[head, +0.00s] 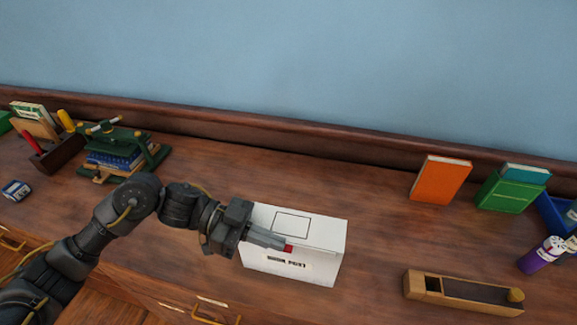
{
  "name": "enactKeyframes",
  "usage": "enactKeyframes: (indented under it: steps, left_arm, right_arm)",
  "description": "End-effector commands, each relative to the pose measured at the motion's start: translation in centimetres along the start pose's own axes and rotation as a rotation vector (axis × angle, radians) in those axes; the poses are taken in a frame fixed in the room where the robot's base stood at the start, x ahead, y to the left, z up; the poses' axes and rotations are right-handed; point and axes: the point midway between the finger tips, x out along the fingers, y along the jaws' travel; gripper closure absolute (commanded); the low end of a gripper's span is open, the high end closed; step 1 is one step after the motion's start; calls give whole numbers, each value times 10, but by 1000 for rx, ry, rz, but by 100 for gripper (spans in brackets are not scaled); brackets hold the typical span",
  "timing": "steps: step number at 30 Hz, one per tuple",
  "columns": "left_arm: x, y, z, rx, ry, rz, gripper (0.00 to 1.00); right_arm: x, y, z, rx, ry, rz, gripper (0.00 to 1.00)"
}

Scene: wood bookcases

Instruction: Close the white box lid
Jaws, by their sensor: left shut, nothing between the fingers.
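The white box (322,236) stands on the wooden surface at the centre. Its top looks flat and down, with a dark rectangle outlined on it, and dark lettering shows on its front. My left gripper (288,248) is shut and empty. Its fingers, with a red tip, lie over the front part of the box top, at or just above it; I cannot tell if they touch. The gripper and wrist hide the left part of the box. My right gripper is not in view.
A wooden tray (455,290) lies at the front right, near a purple container (541,256). A green press (125,140) stands at the left. The surface behind the box is clear.

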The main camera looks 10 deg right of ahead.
Motion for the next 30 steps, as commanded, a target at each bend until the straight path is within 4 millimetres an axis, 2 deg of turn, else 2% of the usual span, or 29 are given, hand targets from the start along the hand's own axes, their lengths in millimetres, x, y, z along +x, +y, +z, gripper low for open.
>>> enactKeyframes:
  steps: [14,17,25,26,27,30]
  left_arm:
    - [0,0,-2,-1,0,0,100]
    - [-2,1,-9,-1,0,0,100]
    - [-12,5,-50,-1,0,1,100]
    - [-18,4,-37,-1,-2,-2,100]
    - [-27,3,-34,0,-3,-4,100]
    - [-49,4,-34,-1,-3,-3,100]
  right_arm:
    - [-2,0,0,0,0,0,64]
    - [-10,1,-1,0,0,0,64]
    - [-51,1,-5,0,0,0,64]
    - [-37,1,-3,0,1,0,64]
    - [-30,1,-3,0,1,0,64]
    - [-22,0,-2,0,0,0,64]
